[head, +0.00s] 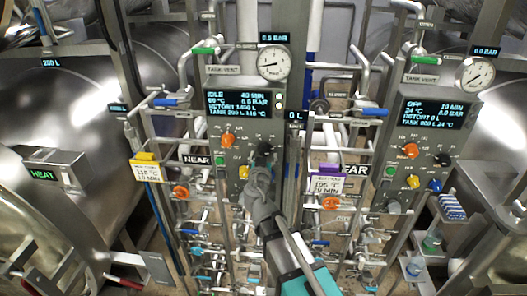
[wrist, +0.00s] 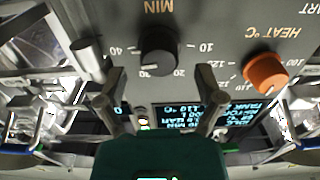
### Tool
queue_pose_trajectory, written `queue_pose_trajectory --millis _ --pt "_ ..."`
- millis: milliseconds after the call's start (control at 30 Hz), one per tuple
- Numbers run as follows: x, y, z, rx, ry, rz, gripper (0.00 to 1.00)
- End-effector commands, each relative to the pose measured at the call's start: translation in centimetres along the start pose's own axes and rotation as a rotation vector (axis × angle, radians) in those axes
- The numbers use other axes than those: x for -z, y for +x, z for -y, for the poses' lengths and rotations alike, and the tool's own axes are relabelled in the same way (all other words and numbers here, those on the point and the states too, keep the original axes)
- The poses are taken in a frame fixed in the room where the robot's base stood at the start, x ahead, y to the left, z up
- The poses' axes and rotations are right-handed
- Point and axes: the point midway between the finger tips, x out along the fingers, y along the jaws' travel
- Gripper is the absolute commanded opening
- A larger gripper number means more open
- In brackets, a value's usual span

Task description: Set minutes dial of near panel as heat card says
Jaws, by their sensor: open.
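The near panel (head: 251,120) shows a lit display with what looks like 40 MIN. Its black minutes dial (head: 264,148) sits right of an orange dial (head: 227,140). In the wrist view the minutes dial (wrist: 157,52), under the upside-down word MIN, has a small white mark at its lower edge; the exact setting is hard to read. My gripper (wrist: 162,76) is open, its fingers at either side below the dial, apparently not touching it. In the head view my gripper (head: 259,176) is just below the dial. A yellow-topped card (head: 146,171) left of the panel appears to read 115 °C, 10 MIN.
A purple-topped card (head: 326,184) hangs beside the FAR label. The far panel (head: 433,115) stands at the right with similar dials. A yellow dial (head: 244,172) is close to my gripper. Pipes and valves crowd the area below the panels. The orange heat dial (wrist: 265,72) is close by.

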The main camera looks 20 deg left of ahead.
Motion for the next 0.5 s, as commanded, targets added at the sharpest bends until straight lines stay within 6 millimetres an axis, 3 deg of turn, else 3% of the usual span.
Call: queue_pose_trajectory --millis 200,500 --pt "0.0 2.4 0.0 -0.001 0.000 0.000 0.87" --pt "0.0 3.0 -0.1 -0.001 0.000 0.000 0.87"
